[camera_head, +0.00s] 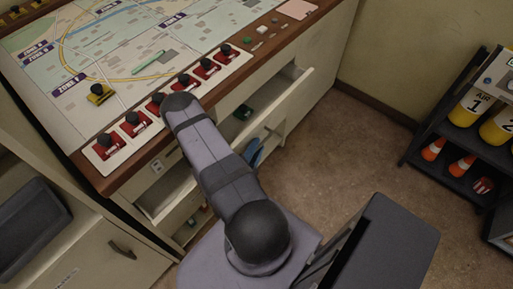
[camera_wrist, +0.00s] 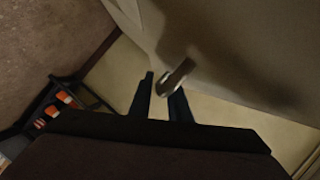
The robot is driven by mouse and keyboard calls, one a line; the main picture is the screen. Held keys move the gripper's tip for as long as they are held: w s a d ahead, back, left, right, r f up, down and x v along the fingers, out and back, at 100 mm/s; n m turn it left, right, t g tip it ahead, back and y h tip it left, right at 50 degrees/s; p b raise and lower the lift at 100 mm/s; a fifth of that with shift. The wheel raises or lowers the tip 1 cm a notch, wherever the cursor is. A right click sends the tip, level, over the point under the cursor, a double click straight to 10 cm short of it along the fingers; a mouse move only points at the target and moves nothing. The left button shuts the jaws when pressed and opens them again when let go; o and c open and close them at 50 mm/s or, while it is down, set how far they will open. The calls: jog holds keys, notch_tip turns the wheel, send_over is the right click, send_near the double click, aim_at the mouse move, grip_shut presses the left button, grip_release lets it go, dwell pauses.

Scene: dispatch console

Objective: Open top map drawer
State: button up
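The top map drawer (camera_head: 297,100) stands pulled partly out from under the map table in the head view, with a dark green item (camera_head: 243,112) inside. My arm crosses in front of its middle. A metal handle (camera_head: 272,133) shows on its front, right of my arm. In the wrist view a pale panel (camera_wrist: 240,60) with a grey bar handle (camera_wrist: 176,74) lies ahead. My gripper (camera_wrist: 167,82) has its two dark fingers apart. The handle's near end shows between the fingertips; I cannot tell whether they touch it. The gripper is largely hidden in the head view.
The table top holds a map (camera_head: 110,45) and a row of red switches with black knobs (camera_head: 205,66). A lower drawer (camera_head: 183,215) is also partly visible. A dark rack (camera_head: 440,130) with yellow cylinders and orange cones stands right. Floor (camera_head: 345,160) between is clear.

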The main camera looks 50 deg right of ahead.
grip_shut()
jog(key=s, duration=0.5)
grip_release()
jog(key=shift+w, duration=0.1)
jog(key=shift+a, duration=0.1)
